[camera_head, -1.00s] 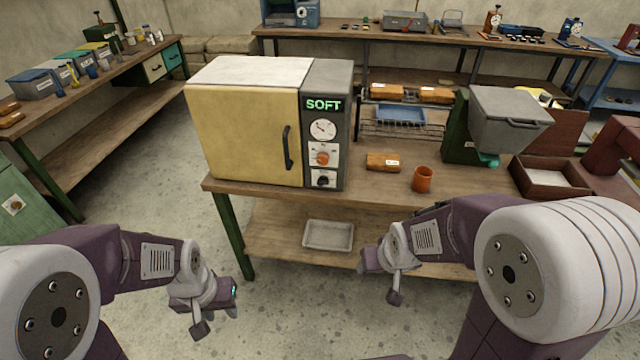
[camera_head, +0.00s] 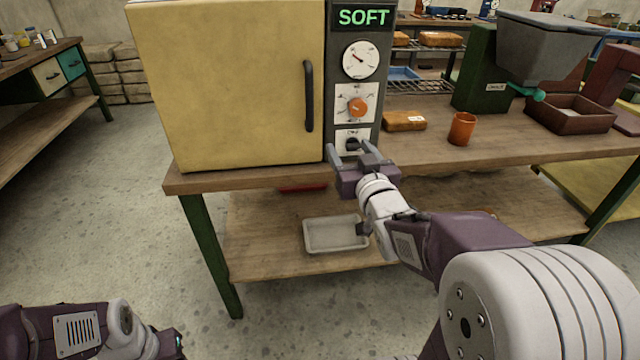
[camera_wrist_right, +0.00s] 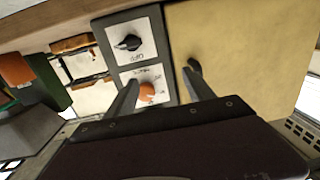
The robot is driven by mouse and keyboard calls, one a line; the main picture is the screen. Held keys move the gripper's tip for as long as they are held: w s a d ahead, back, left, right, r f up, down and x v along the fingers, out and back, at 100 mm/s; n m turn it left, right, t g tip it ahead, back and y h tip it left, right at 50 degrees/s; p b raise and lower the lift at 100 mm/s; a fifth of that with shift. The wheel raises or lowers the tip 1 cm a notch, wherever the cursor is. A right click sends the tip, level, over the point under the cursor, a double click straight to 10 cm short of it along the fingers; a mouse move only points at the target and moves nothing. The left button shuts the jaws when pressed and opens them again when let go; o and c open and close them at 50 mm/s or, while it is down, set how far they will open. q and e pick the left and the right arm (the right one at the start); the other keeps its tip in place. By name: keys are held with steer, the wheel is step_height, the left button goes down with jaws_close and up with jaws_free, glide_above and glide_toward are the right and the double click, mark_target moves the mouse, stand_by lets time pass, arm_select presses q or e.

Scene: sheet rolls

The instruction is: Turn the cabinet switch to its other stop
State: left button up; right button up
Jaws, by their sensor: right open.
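The cabinet (camera_head: 230,85) has a yellow door and a grey control panel with a lit "SOFT" display. Low on the panel is a small black switch (camera_head: 352,143) on a white plate, partly hidden by my gripper. The switch also shows in the right wrist view (camera_wrist_right: 130,42), with a pointed knob. My right gripper (camera_head: 351,154) is open and empty just in front of the panel's lower end, its fingers pointing at the switch area. I cannot tell whether it touches anything. My left gripper (camera_head: 172,345) is cut off at the bottom edge.
Above the switch are an orange knob (camera_head: 357,107) and a round gauge (camera_head: 361,60). The door has a black handle (camera_head: 309,96). An orange cup (camera_head: 462,128) and a brown block (camera_head: 404,121) stand right of the cabinet. A grey tray (camera_head: 336,234) lies on the lower shelf.

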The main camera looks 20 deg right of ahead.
steer(key=h+b, duration=0.1)
steer(key=b, duration=0.1)
glide_toward(356, 149)
steer(key=w+a, duration=0.2)
steer(key=s+d+m+b, duration=0.1)
steer(key=s+d+b, duration=0.1)
steer(key=shift+h, duration=0.3)
steer(key=x, duration=0.8)
steer(key=shift+w+a+p, duration=0.15)
steer(key=shift+w+p, duration=0.15)
steer(key=shift+w, duration=0.05)
arm_select(q)
step_height(356, 149, down, 6)
steer(key=shift+s+d, duration=0.15)
steer(key=shift+d, duration=0.05)
arm_select(e)
steer(key=shift+w+r, duration=0.1)
steer(key=shift+w, duration=0.3)
arm_select(q)
steer(key=shift+f, duration=0.1)
arm_select(e)
jaws_close()
